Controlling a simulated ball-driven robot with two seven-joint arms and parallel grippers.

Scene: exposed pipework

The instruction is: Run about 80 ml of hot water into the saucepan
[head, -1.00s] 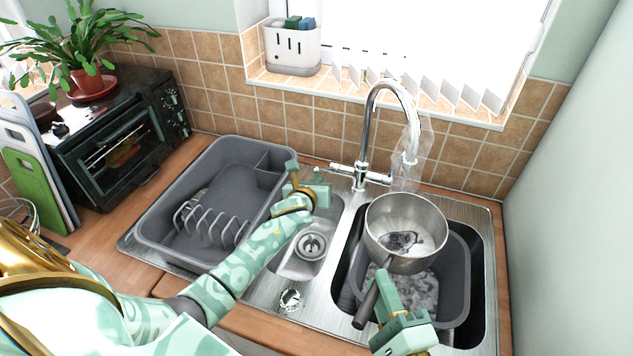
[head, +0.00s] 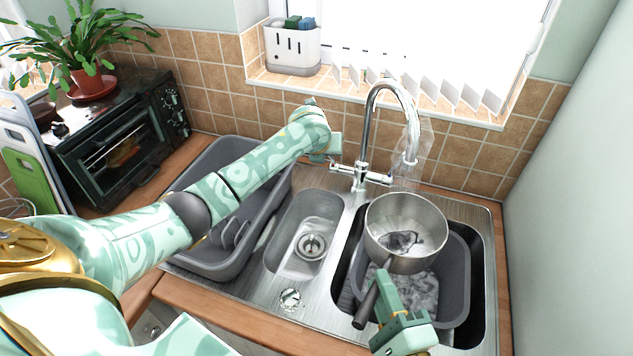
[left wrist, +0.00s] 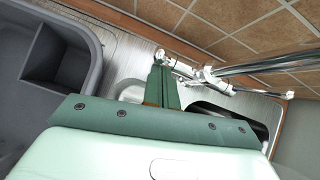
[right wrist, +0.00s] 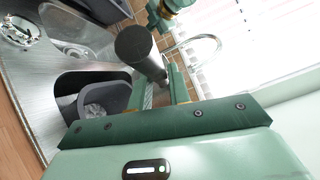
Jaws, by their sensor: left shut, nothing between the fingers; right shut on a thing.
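The steel saucepan (head: 395,262) hangs upright over the right sink bowl, below the tap spout. A dark patch shows inside it; I cannot tell how much water it holds. My right gripper (head: 385,288) is shut on its dark handle (head: 366,305), also seen in the right wrist view (right wrist: 133,44). The chrome tap (head: 367,135) has a lever on its left side (head: 341,169). A clear, wavy shape surrounds the spout (head: 411,150); it may be running water. My left gripper (head: 332,148) is shut and empty near the left lever, also close ahead in the left wrist view (left wrist: 162,88).
A grey washing-up bowl (head: 458,290) sits in the right sink bowl. A grey dish rack (head: 215,268) stands left, under my left arm. The tiled wall (head: 290,108) and windowsill caddy (head: 292,50) are behind. The small middle bowl (head: 318,215) is empty.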

